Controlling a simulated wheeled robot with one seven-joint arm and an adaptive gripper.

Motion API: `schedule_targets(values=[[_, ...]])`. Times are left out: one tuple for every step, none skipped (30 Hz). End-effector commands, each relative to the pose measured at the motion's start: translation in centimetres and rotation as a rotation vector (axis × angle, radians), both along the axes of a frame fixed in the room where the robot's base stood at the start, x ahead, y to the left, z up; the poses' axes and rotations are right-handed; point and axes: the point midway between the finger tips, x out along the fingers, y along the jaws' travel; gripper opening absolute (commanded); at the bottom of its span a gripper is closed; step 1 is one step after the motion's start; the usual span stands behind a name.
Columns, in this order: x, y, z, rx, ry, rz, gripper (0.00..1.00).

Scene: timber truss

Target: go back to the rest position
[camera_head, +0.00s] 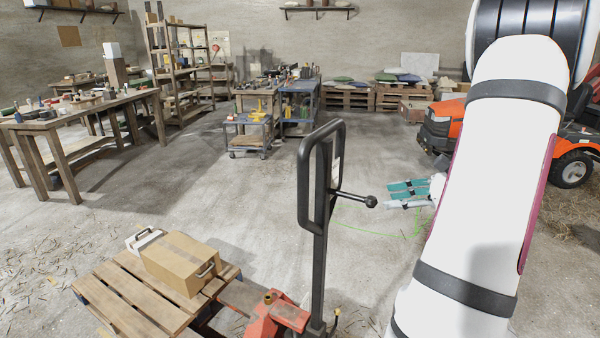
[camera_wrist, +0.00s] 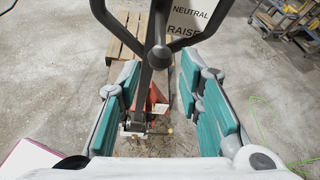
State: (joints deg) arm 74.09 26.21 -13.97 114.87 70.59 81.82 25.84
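My gripper (camera_head: 402,194) is at the right of the head view, its teal-padded fingers pointing left toward the pallet jack. In the wrist view my gripper (camera_wrist: 158,82) is open, with nothing held between its pads. The pallet jack's black handle (camera_head: 304,190) stands upright in the middle of the head view. Its lever with a ball knob (camera_head: 371,201) sticks out to the right, just short of my fingertips. In the wrist view the knob (camera_wrist: 159,57) shows ahead of the gap between the fingers, apparently not gripped. A label (camera_wrist: 196,14) there reads NEUTRAL and RAISE.
A wooden pallet (camera_head: 128,300) carries a cardboard-coloured case (camera_head: 180,262) at the lower left. The jack's orange base (camera_head: 275,318) is beside it. A workbench (camera_head: 85,105), a blue cart (camera_head: 249,132) and an orange mower (camera_head: 440,130) stand farther back. Open floor lies between.

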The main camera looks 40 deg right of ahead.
Motion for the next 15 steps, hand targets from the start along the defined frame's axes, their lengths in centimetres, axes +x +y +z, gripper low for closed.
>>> schedule_targets(values=[[0.0,0.0,0.0,0.0,0.0,0.0,0.33],[0.0,0.0,0.0,0.0,0.0,0.0,0.33],[0.0,0.0,0.0,0.0,0.0,0.0,0.33],[0.0,0.0,0.0,0.0,0.0,0.0,0.33],[0.1,0.1,0.0,-0.001,0.0,0.003,0.33],[0.3,0.4,0.1,-0.007,0.003,0.014,0.33],[0.6,0.8,0.3,-0.013,0.006,0.028,0.33],[1.0,1.3,0.5,-0.023,0.01,0.047,0.33],[1.7,2.4,0.9,-0.044,0.019,0.084,0.33],[2.3,3.5,1.2,-0.063,0.026,0.121,0.33],[3.0,4.9,1.6,-0.087,0.037,0.166,0.33],[3.9,7.0,2.1,-0.126,0.052,0.236,0.33],[4.6,8.7,2.6,-0.161,0.064,0.296,0.33],[5.2,10.7,3.0,-0.2,0.077,0.361,0.33],[5.8,13.3,3.5,-0.256,0.092,0.45,0.33]])
